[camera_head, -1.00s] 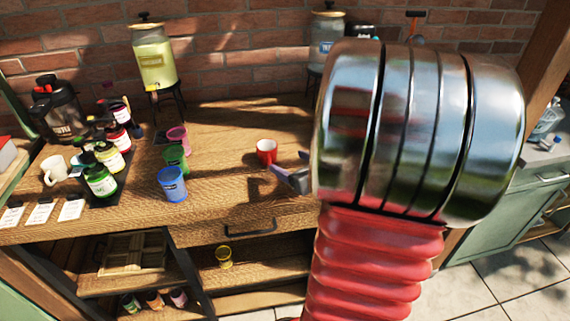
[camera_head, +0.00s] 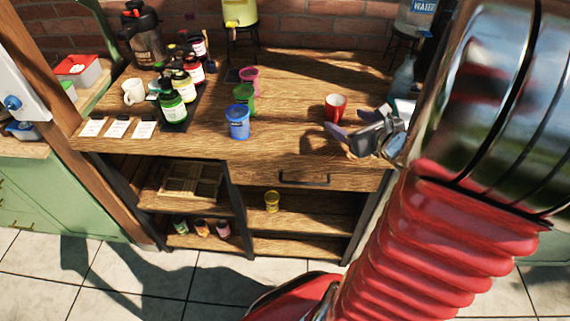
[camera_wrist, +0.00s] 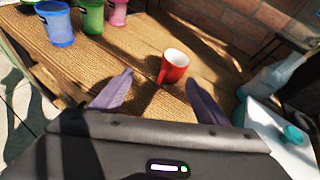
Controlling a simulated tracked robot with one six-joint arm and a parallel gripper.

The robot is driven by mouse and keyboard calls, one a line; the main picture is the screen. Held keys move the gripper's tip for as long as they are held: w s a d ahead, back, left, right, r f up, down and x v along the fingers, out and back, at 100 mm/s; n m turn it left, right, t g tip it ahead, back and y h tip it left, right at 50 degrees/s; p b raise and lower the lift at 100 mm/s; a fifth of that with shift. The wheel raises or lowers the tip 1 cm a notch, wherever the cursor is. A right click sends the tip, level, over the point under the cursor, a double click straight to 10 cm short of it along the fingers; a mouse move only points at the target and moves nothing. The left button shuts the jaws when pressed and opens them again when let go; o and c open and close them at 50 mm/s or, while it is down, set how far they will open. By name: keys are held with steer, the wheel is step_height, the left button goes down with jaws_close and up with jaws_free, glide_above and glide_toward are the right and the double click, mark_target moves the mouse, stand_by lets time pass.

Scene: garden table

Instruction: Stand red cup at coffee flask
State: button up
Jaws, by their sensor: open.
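The red cup (camera_head: 335,107) stands upright on the right part of the wooden table, and its inside looks pale. In the wrist view the red cup (camera_wrist: 173,67) is ahead of the fingers, between their lines, with its handle toward me. My gripper (camera_head: 338,138) is open and empty at the table's front right, just short of the cup; its two purple-grey fingers also show in the wrist view (camera_wrist: 158,92). The black coffee flask (camera_head: 143,38) stands at the back left of the table, with a white mug (camera_head: 134,91) in front of it.
Blue (camera_head: 238,122), green (camera_head: 244,97) and pink (camera_head: 250,78) cups stand mid-table. Several bottles on a dark tray (camera_head: 203,92) stand between them and the flask. Drink dispensers (camera_head: 240,20) line the back. White cards (camera_head: 117,129) lie at the front left. Bare wood lies left of the red cup.

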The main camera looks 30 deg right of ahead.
steer(key=s+a+r+n+g+y, duration=0.1)
steer(key=a+r+n+g+y, duration=0.15)
steer(key=a+n, duration=0.8)
steer(key=a+r+n+g+y, duration=0.15)
steer(key=a+n+y, duration=0.4)
steer(key=a, duration=0.85)
steer(key=s+a+r+n+g+h, duration=0.1)
steer(key=s+n, duration=0.4)
steer(key=n, duration=0.5)
steer(key=s+a+r+n+g+h, duration=0.2)
steer(key=s+n+h, duration=0.3)
steer(key=n, duration=0.4)
steer(key=shift+s+a+r+n+g, duration=0.15)
steer(key=shift+s+a+n+g, duration=0.25)
steer(key=shift+s+a, duration=0.35)
steer(key=shift+c, duration=0.5)
